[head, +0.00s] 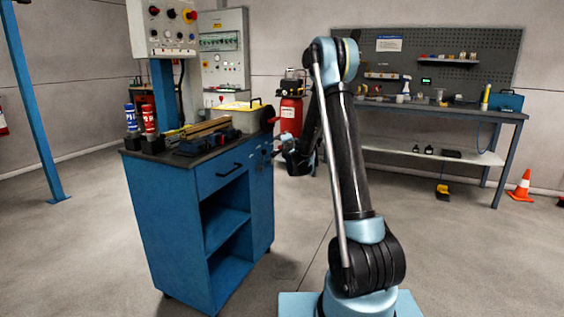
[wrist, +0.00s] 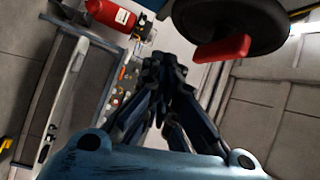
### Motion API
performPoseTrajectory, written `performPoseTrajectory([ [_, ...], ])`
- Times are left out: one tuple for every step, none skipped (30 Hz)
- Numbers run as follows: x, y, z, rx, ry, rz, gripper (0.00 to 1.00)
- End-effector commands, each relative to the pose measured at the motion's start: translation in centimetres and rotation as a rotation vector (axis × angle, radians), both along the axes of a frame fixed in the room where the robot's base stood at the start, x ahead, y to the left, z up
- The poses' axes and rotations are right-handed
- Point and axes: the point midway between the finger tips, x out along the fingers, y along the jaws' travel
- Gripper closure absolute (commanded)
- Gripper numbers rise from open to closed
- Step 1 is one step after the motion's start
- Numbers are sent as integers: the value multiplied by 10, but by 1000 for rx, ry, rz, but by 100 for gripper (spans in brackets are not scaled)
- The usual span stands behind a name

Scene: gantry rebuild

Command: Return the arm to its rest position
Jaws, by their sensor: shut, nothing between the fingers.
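My arm stands upright in the middle of the head view, on its light blue base, with the forearm folded down on its far side. My gripper (head: 283,148) is small and partly hidden there, just right of the blue cabinet (head: 175,215). In the wrist view my gripper (wrist: 160,60) is shut with its dark fingers together and nothing between them. A black round part with a red handle (wrist: 222,50) is close to the right of the fingers in that view.
The blue cabinet carries spray cans (head: 149,119), a vise-like tool and a yellow case. A red extinguisher (head: 291,117) stands behind. A workbench (head: 440,108) with a pegboard is at the back right. An orange cone (head: 522,186) stands at far right. Floor between is open.

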Motion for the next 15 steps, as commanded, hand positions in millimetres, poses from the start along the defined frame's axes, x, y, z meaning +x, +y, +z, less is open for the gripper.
performPoseTrajectory([
  [-9,0,8,-30,15,16,100],
  [-13,0,12,-49,24,27,100],
  [-20,0,16,-77,36,40,100],
  [-25,1,19,-96,47,52,100],
  [-30,1,23,-115,56,62,100],
  [-37,0,26,-141,69,77,100],
  [-42,-1,28,-159,81,87,100],
  [-48,-2,31,-181,91,97,100],
  [-55,-3,34,-207,104,110,100],
  [-61,-4,35,-227,115,121,100],
  [-67,-5,37,-247,126,132,100],
  [-76,-6,39,-272,140,146,100],
  [-82,-7,40,-293,150,156,100],
  [-89,-8,41,-312,162,167,100],
  [-98,-10,42,-338,177,179,100],
])
